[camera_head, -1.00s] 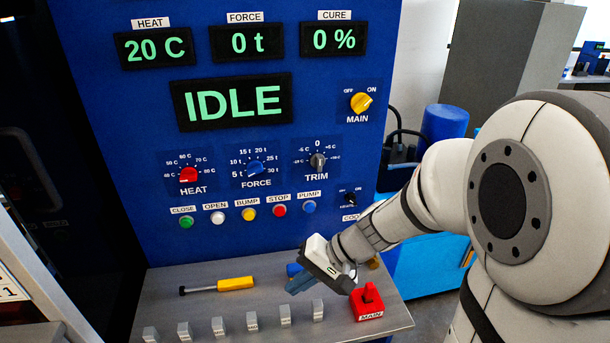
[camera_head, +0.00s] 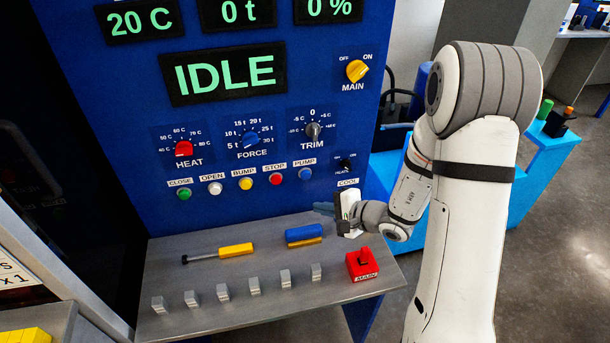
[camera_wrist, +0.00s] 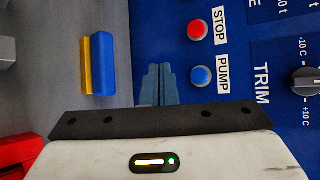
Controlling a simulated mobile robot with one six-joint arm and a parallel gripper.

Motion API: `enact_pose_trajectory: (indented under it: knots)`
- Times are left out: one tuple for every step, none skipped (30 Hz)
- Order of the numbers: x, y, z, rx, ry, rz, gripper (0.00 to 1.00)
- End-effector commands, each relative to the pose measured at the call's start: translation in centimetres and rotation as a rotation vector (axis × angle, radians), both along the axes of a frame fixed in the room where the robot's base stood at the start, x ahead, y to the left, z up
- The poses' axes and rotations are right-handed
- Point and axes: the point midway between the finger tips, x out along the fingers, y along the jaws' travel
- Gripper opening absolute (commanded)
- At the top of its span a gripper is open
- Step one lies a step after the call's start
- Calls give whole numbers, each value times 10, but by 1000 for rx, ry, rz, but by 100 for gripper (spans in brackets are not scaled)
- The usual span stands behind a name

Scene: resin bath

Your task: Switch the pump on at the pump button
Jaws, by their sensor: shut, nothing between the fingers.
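The pump button (camera_head: 305,174) is a small blue round button under the PUMP label, at the right end of the button row on the blue panel. It also shows in the wrist view (camera_wrist: 202,76), to the right of my fingers. My gripper (camera_head: 322,208) is shut and empty, below and slightly right of the pump button in the head view. In the wrist view its blue-grey fingertips (camera_wrist: 157,76) are together, apart from the button in the picture. The red stop button (camera_head: 276,179) is just left of the pump button. The display (camera_head: 228,73) reads IDLE.
The grey shelf (camera_head: 180,262) below the panel holds a yellow-handled tool (camera_head: 235,250), a blue and yellow block (camera_head: 304,235), a red MAIN block (camera_head: 361,264) and several small grey pieces. Knobs for HEAT, FORCE and TRIM (camera_head: 313,132) sit above the buttons.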

Motion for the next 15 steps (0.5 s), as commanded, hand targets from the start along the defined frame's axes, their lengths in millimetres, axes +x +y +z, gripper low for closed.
enact_pose_trajectory:
  knots:
    - [0,1,0,0,0,2,0]
    - [0,1,0,0,0,3,0]
    - [-1,2,0,0,0,5,0]
    - [-1,2,0,0,0,5,0]
    - [-1,2,0,0,1,6,0]
    - [0,2,1,-1,0,6,0]
    - [1,3,1,0,0,7,0]
    - [2,3,1,0,0,7,0]
    - [4,4,1,0,1,8,0]
    - [6,5,2,0,1,8,0]
    - [9,5,2,0,1,8,0]
    - [13,7,3,0,2,9,0]
    - [16,8,3,-1,1,10,0]
    - [20,9,3,-1,1,10,0]
    - [25,11,3,-1,1,11,0]
